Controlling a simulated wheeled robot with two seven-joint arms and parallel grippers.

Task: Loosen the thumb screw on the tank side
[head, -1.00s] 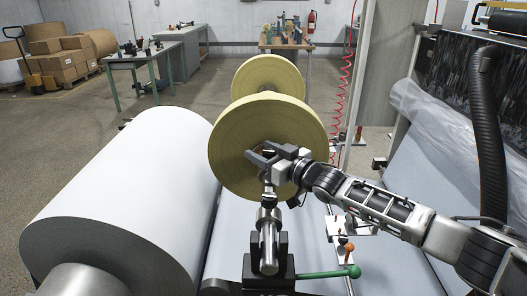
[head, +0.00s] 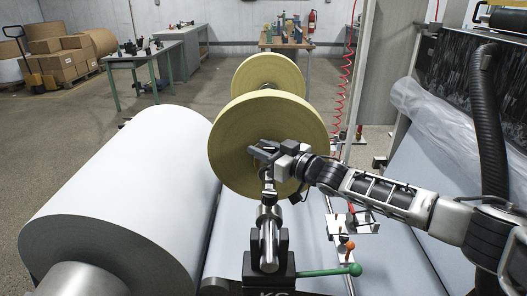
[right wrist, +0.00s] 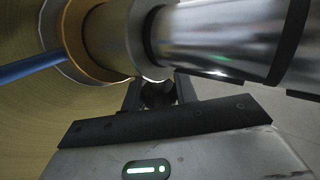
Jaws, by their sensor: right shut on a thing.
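My right gripper (head: 264,153) is at the near face of the front yellow roll (head: 228,150), just above a metal shaft (head: 268,240) in a black holder. In the right wrist view, a small dark round part (right wrist: 158,93) sits between the fingers, right below the shiny shaft (right wrist: 215,40). The gripper is shut on this part. It looks like the thumb screw, but its shape is mostly hidden by the fingers and shadow. My left gripper is in neither view.
A large white roll (head: 125,190) lies to the left. A second yellow roll (head: 268,72) is behind the front one. A green-handled lever (head: 335,271) and a small orange knob (head: 349,245) are right of the holder. A black hose (head: 488,130) hangs at the right.

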